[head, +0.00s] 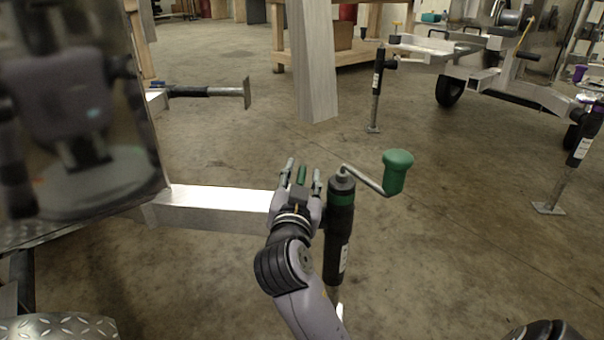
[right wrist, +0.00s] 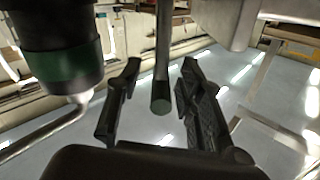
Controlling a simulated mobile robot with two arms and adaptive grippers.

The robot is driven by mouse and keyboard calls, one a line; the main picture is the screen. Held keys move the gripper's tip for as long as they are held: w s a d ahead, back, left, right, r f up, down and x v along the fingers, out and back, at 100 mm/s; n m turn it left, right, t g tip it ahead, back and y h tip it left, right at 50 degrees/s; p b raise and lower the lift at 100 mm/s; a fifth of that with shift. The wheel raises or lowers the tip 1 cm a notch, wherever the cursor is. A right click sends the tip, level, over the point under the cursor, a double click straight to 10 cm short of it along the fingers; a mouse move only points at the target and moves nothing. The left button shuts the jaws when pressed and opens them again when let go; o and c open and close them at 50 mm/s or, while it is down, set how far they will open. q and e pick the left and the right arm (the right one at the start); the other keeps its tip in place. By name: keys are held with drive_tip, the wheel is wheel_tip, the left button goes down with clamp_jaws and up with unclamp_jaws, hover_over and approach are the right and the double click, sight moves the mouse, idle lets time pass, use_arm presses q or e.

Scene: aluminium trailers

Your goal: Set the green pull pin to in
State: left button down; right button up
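The green pull pin (head: 302,174) shows as a small green rod between the fingers of my right gripper (head: 302,172), beside the trailer jack. In the right wrist view the pin (right wrist: 162,85) points toward the camera, with a dark greenish end. There my right gripper (right wrist: 160,92) is open, with one finger on each side of the pin and visible gaps to both. The black jack (head: 339,225) with a green band stands upright just right of the gripper and also shows in the right wrist view (right wrist: 62,50). My left gripper is not in view.
A crank with a green knob (head: 397,170) sticks out right from the jack's top. An aluminium tongue beam (head: 215,200) runs left to a shiny trailer body (head: 80,110). Other trailers and jacks (head: 377,90) stand farther back. The concrete floor (head: 450,250) at right is clear.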

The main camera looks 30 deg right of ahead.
clamp_jaws()
idle(0.3)
idle(0.6)
